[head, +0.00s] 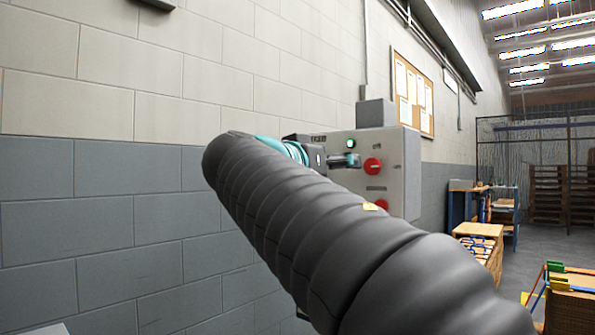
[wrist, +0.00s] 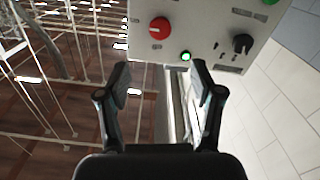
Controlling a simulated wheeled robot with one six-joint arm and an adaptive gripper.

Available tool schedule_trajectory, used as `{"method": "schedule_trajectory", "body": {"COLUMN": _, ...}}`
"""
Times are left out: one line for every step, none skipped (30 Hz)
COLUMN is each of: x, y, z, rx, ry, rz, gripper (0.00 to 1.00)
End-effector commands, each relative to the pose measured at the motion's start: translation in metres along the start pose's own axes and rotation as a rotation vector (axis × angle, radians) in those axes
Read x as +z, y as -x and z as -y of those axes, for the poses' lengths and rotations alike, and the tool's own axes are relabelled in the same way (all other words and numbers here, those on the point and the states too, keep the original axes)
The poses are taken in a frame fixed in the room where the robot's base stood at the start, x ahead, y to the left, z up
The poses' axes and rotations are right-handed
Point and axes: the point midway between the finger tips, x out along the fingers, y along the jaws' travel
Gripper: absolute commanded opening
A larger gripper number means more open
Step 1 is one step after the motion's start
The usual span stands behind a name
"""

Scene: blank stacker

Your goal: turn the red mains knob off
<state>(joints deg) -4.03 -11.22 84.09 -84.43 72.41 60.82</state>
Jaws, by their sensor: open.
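A grey control box (head: 402,160) is fixed to the wall in the head view. Its front carries a red knob (head: 372,165) and, below that, a second red control (head: 381,206), partly hidden by my arm. In the wrist view a red knob (wrist: 159,28) with a light pointer mark shows on the box face, beyond my gripper (wrist: 160,76). My gripper is open and empty, its two fingers apart and not around the knob. In the head view my gripper (head: 345,160) is small and partly hidden, just left of the upper red knob.
A lit green lamp (wrist: 185,56) and a black knob (wrist: 242,43) are near the red knob. A green control (wrist: 268,2) is cut off at the picture's top. A notice board (head: 412,92) hangs beyond the box. Benches (head: 478,240) stand farther right along the wall.

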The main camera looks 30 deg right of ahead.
Motion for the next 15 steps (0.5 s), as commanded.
{"method": "schedule_trajectory", "body": {"x": -0.001, "y": -0.004, "z": 0.000, "rx": 0.004, "ry": -0.001, "rz": -0.002, "gripper": 0.66}}
{"method": "schedule_trajectory", "body": {"x": -0.001, "y": -0.006, "z": 0.000, "rx": 0.004, "ry": -0.001, "rz": -0.002, "gripper": 0.66}}
{"method": "schedule_trajectory", "body": {"x": -0.001, "y": -0.010, "z": -0.001, "rx": 0.004, "ry": 0.000, "rz": -0.001, "gripper": 0.66}}
{"method": "schedule_trajectory", "body": {"x": -0.001, "y": -0.013, "z": -0.001, "rx": 0.005, "ry": 0.000, "rz": 0.000, "gripper": 0.66}}
{"method": "schedule_trajectory", "body": {"x": -0.001, "y": -0.017, "z": -0.001, "rx": 0.005, "ry": 0.000, "rz": 0.000, "gripper": 0.66}}
{"method": "schedule_trajectory", "body": {"x": -0.001, "y": -0.023, "z": -0.001, "rx": 0.005, "ry": 0.000, "rz": 0.001, "gripper": 0.66}}
{"method": "schedule_trajectory", "body": {"x": -0.001, "y": -0.027, "z": -0.002, "rx": 0.005, "ry": 0.000, "rz": 0.001, "gripper": 0.66}}
{"method": "schedule_trajectory", "body": {"x": -0.001, "y": -0.032, "z": -0.002, "rx": 0.005, "ry": 0.000, "rz": 0.000, "gripper": 0.66}}
{"method": "schedule_trajectory", "body": {"x": -0.002, "y": -0.038, "z": -0.002, "rx": 0.006, "ry": 0.001, "rz": 0.001, "gripper": 0.66}}
{"method": "schedule_trajectory", "body": {"x": -0.002, "y": -0.043, "z": -0.001, "rx": 0.005, "ry": 0.001, "rz": 0.000, "gripper": 0.66}}
{"method": "schedule_trajectory", "body": {"x": -0.001, "y": -0.048, "z": -0.001, "rx": 0.005, "ry": 0.001, "rz": 0.001, "gripper": 0.66}}
{"method": "schedule_trajectory", "body": {"x": -0.001, "y": -0.055, "z": -0.001, "rx": 0.005, "ry": 0.001, "rz": 0.001, "gripper": 0.66}}
{"method": "schedule_trajectory", "body": {"x": -0.001, "y": -0.059, "z": -0.001, "rx": 0.005, "ry": 0.001, "rz": 0.002, "gripper": 0.66}}
{"method": "schedule_trajectory", "body": {"x": -0.001, "y": -0.065, "z": -0.001, "rx": 0.005, "ry": 0.001, "rz": 0.002, "gripper": 0.66}}
{"method": "schedule_trajectory", "body": {"x": -0.002, "y": -0.071, "z": -0.002, "rx": 0.005, "ry": 0.001, "rz": 0.002, "gripper": 0.66}}
